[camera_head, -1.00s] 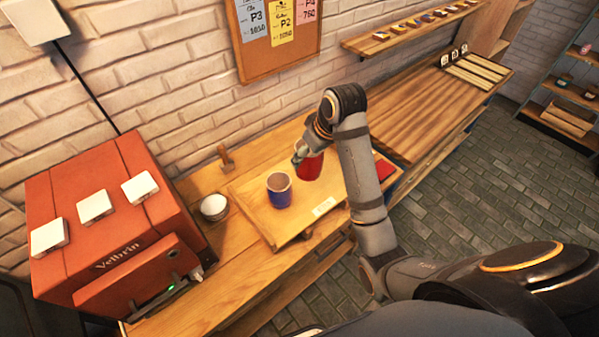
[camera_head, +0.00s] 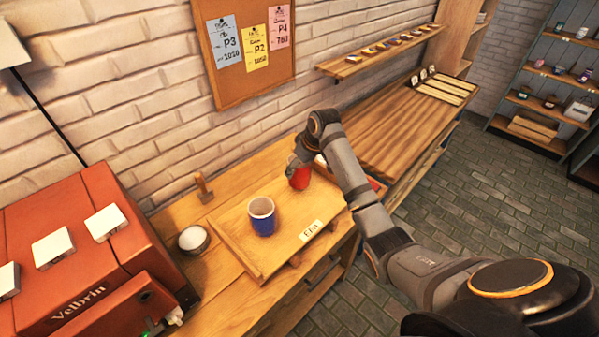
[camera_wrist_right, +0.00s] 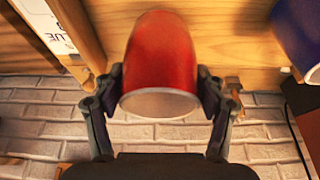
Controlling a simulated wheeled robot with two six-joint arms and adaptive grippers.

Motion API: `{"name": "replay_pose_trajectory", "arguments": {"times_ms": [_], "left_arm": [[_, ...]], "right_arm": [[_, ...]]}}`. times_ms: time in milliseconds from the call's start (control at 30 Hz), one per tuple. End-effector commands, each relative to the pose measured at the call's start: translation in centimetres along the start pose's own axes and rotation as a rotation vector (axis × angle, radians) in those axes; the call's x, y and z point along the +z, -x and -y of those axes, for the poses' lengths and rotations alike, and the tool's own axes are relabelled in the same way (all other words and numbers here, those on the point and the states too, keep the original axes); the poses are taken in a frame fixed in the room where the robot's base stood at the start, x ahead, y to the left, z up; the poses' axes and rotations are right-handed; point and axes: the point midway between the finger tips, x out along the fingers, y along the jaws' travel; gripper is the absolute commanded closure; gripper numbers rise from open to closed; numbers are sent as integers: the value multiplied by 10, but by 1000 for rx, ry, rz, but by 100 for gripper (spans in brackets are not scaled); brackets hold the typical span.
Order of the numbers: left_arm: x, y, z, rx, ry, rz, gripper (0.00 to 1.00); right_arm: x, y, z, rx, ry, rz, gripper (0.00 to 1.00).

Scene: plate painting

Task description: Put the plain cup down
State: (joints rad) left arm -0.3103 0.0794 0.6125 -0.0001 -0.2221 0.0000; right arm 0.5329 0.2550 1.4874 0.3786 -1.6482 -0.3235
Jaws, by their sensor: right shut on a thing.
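A plain red cup (camera_head: 299,179) is held by my right gripper (camera_head: 296,165) over the far right part of the wooden tray (camera_head: 240,252). In the right wrist view the red cup (camera_wrist_right: 160,55) sits between the two fingers of the right gripper (camera_wrist_right: 162,88), which are shut on its sides. Whether its base touches the tray is hard to tell. A blue cup with a pale inside (camera_head: 263,220) stands upright on the tray, left of the red cup and apart from it. My left gripper is not in view.
A red machine (camera_head: 75,270) stands at the left, with a small white bowl (camera_head: 194,239) between it and the tray. A label (camera_head: 311,230) lies at the tray's front edge. A brick wall runs behind.

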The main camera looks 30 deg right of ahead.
Motion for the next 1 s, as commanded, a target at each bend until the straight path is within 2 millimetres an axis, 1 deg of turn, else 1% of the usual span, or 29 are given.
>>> {"name": "replay_pose_trajectory", "arguments": {"times_ms": [33,133,200,300,500,533,600,700,1000], "left_arm": [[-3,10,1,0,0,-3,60],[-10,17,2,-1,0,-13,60],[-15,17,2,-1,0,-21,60],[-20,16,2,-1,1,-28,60],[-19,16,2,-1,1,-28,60],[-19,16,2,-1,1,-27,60],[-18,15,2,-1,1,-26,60],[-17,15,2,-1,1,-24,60],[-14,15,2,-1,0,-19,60]], "right_arm": [[4,-4,1,-3,-2,7,71],[9,-18,2,-3,-2,4,71],[11,-23,2,-2,0,2,71],[11,-25,1,-1,0,0,71],[12,-27,2,-1,0,1,71],[13,-28,2,-1,0,2,28],[13,-28,2,-1,0,2,18],[13,-28,2,-1,0,2,6],[13,-27,2,-1,0,2,6]]}}
